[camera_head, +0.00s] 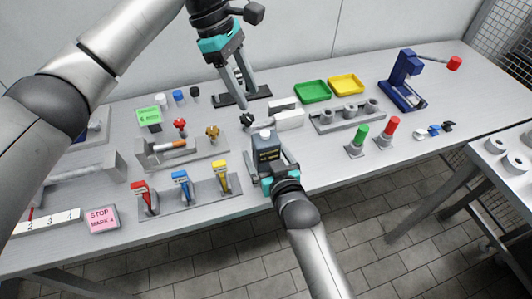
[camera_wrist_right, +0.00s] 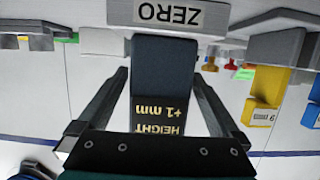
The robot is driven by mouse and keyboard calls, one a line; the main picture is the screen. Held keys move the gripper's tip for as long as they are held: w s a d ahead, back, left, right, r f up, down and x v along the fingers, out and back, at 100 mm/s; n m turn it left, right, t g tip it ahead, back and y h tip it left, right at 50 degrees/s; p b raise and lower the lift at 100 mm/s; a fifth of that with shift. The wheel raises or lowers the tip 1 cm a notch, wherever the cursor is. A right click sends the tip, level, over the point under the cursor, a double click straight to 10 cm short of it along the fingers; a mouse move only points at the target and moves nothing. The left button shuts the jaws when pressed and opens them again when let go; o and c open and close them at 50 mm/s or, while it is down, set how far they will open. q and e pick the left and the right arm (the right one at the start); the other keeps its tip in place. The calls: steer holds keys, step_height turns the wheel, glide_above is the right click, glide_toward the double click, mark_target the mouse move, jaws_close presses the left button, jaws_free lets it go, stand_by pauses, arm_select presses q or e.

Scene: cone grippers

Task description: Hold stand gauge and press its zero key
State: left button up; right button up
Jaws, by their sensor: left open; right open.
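The gauge (camera_head: 266,152) is a dark blue-grey block at the table's front edge. In the right wrist view the gauge (camera_wrist_right: 165,75) carries a display reading HEIGHT +1 mm, upside down. My right gripper (camera_head: 272,163) is open, with one finger on each side of the gauge and visible gaps between fingers and block. Its fingers also show in the wrist view (camera_wrist_right: 158,100). A ZERO label (camera_wrist_right: 182,15) sits on a pale bar beyond the gauge. I cannot make out the key itself. My left gripper (camera_head: 246,97) is open and empty, above the table behind the gauge.
A rack of red, blue and yellow handled tools (camera_head: 200,196) is to the left. Green (camera_head: 313,92) and yellow (camera_head: 346,85) trays lie at the back.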

arm_select(q)
steer(key=shift+c, duration=0.2)
arm_select(e)
steer(key=c, duration=1.5)
arm_select(q)
jaws_close()
arm_select(e)
steer(key=shift+c, duration=0.2)
stand_by(0.7)
